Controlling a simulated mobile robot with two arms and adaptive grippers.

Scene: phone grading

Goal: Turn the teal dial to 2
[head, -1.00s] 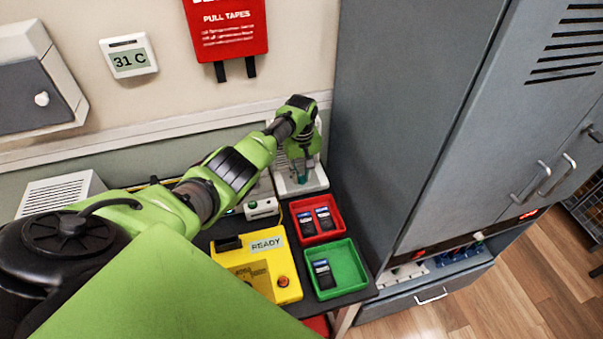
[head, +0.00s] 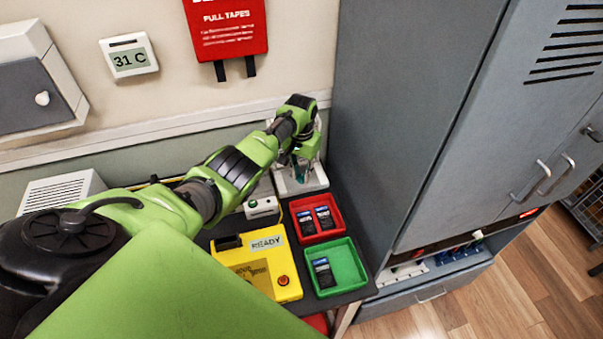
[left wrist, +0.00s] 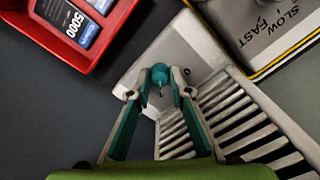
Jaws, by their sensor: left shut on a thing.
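The teal dial (left wrist: 160,74) sits on a light grey device (left wrist: 185,50) with a slatted side, in the left wrist view. My left gripper (left wrist: 160,82) has its teal-padded fingers closed around the dial from both sides. In the head view my left gripper (head: 297,170) is over the white device (head: 312,183) at the back of the bench, and the dial cannot be made out there. My right gripper is out of view.
A red tray (head: 337,234) and a green tray (head: 358,284) hold dark phones, right of a yellow READY machine (head: 294,294). A grey cabinet (head: 390,120) stands close on the right. A panel marked SLOW and FAST (left wrist: 262,28) is near the dial.

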